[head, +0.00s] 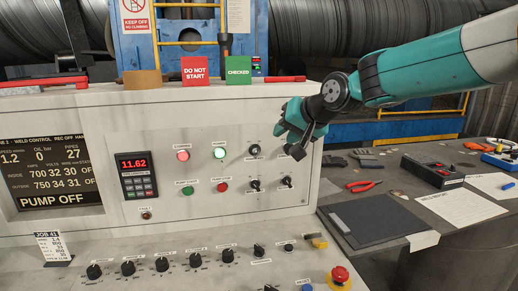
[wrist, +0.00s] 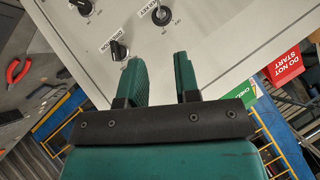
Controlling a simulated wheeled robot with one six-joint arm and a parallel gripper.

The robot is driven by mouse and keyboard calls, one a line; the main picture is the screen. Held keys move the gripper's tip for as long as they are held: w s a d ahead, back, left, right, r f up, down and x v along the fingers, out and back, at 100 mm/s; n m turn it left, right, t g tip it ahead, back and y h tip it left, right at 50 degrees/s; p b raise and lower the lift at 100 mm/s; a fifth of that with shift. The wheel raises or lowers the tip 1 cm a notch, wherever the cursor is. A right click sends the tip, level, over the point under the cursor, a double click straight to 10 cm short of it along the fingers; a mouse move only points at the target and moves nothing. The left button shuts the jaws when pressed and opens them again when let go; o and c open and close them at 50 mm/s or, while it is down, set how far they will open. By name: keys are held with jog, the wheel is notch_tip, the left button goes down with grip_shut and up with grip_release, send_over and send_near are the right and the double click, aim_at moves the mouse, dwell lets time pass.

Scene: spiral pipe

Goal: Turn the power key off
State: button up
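The power key (head: 254,150) is a small dark switch in the upper left of a group of knobs on the right of the pale control panel (head: 225,125). Its label and the key (wrist: 161,15) show at the top of the wrist view; I cannot tell which way it is turned. My gripper (head: 285,125), with teal fingers, is in front of the panel's upper right, to the right of the key. In the wrist view the fingers (wrist: 160,62) are apart with nothing between them. The key lies beyond the fingertips, not touched. The gripper hides the upper right knob in the head view.
The direction knob (wrist: 118,50) is close to the fingers, and another knob (wrist: 82,5) is beyond it. A red DO NOT START sign (head: 195,70) and green CHECKED sign (head: 239,70) stand on the panel's top. A red emergency button (head: 340,275) is on the lower desk.

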aim_at(259, 150)
jog(key=p+x, duration=0.3)
jog(key=x, duration=1)
jog(key=shift+w+a+p, duration=0.1)
jog(key=shift+p, duration=0.2)
grip_shut()
